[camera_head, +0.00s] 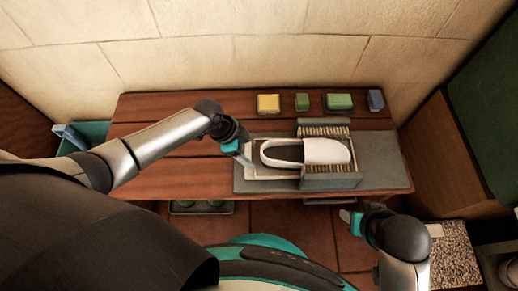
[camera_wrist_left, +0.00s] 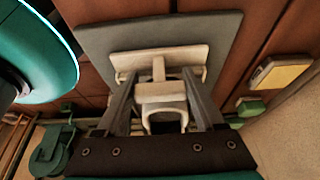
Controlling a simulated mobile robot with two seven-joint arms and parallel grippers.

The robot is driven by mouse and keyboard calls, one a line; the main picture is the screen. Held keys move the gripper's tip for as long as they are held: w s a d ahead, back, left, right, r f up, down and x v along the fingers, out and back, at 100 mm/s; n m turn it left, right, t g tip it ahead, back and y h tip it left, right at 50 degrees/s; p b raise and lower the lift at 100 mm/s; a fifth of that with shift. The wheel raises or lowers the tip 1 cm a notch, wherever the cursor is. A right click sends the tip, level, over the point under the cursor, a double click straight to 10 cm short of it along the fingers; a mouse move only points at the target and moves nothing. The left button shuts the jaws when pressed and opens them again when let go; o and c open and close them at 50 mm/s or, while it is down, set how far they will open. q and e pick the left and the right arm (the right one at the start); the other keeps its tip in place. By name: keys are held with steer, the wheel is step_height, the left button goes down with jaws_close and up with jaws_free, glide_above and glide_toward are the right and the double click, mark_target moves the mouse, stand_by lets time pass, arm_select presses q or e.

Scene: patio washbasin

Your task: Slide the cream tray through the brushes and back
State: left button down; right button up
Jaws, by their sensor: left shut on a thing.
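The cream tray (camera_head: 270,173) lies on a grey board and carries a white slip-on shoe (camera_head: 322,150) with a dark opening, its toe to the right. The brushes (camera_head: 323,131) stand in a grey frame, and the tray's right part with the shoe's front lies between the frame's walls. My left gripper (camera_head: 245,156) is shut on the tray's left end. In the left wrist view its fingers (camera_wrist_left: 160,95) flank the cream handle. My right gripper (camera_head: 350,217) hangs in front of the table, apart from everything; its jaw opening is unclear.
A yellow block (camera_head: 268,103), two green blocks (camera_head: 302,102) (camera_head: 339,102) and a blue block (camera_head: 376,100) stand along the back of the wooden table (camera_head: 160,165). A brown cabinet side (camera_head: 447,150) is at the right. The table's left part is bare.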

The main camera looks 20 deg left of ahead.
arm_select(q)
steer(key=shift+s+a, duration=0.25)
steer(key=shift+a, duration=0.45)
steer(key=shift+s+a, duration=0.2)
steer(key=shift+a, duration=0.5)
arm_select(e)
steer(key=shift+f, duration=0.6)
arm_select(q)
steer(key=shift+a, duration=0.1)
jaws_free()
steer(key=shift+r+p, duration=0.15)
steer(key=shift+p, duration=0.15)
arm_select(e)
steer(key=shift+r, duration=0.1)
arm_select(q)
steer(key=shift+r, duration=0.2)
steer(key=p+v, duration=0.7)
steer(key=v, duration=0.7)
steer(key=shift+r, duration=0.25)
arm_select(e)
steer(key=s+d+f+g, duration=0.1)
steer(key=s+f, duration=0.2)
steer(key=f, duration=0.4)
steer(key=s+d+f, duration=0.2)
steer(key=s+f, duration=0.2)
steer(key=f, duration=0.3)
steer(key=shift+d+f+g+h, duration=0.2)
steer(key=shift+f+g+h, duration=0.1)
steer(key=shift+g, duration=0.1)
